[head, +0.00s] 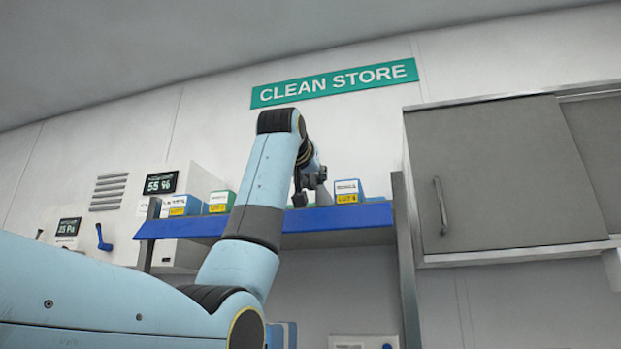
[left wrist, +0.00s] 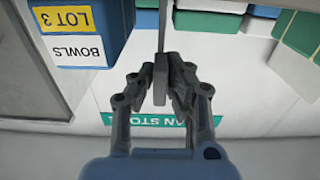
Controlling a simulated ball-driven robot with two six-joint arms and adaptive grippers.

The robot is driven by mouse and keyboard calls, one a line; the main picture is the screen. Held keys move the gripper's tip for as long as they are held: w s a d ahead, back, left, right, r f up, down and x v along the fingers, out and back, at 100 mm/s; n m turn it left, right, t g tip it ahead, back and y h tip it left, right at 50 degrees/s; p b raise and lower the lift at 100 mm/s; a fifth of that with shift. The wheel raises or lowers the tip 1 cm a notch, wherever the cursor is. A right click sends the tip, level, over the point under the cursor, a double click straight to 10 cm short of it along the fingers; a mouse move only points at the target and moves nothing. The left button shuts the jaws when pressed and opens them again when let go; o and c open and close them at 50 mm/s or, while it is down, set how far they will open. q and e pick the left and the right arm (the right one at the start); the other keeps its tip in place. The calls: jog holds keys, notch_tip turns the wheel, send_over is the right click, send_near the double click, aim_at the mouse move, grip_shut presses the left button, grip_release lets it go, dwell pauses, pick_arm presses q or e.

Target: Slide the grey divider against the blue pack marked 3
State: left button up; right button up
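The blue pack marked 3 (head: 347,191) stands on the blue shelf, right of my left gripper (head: 307,190). In the left wrist view, upside down, this pack (left wrist: 82,38) is at upper left with a yellow LOT 3 label and the word BOWLS. The thin grey divider (left wrist: 161,35) stands upright at the middle of that view, with a visible gap between it and the pack. My left gripper (left wrist: 161,82) has its fingers closed in on both sides of the divider. In the head view the arm and gripper partly hide the divider. My right gripper is not in view.
The blue shelf (head: 345,217) also carries blue and green packs (head: 219,201) at its left. In the wrist view, several green and white packs (left wrist: 209,20) are on the divider's other side. A grey cabinet (head: 500,170) hangs right of the shelf post (head: 405,255).

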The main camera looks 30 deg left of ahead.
pick_arm(q)
jog(key=o, duration=0.5)
jog(key=v, duration=1.2)
jog(key=shift+f, duration=0.1)
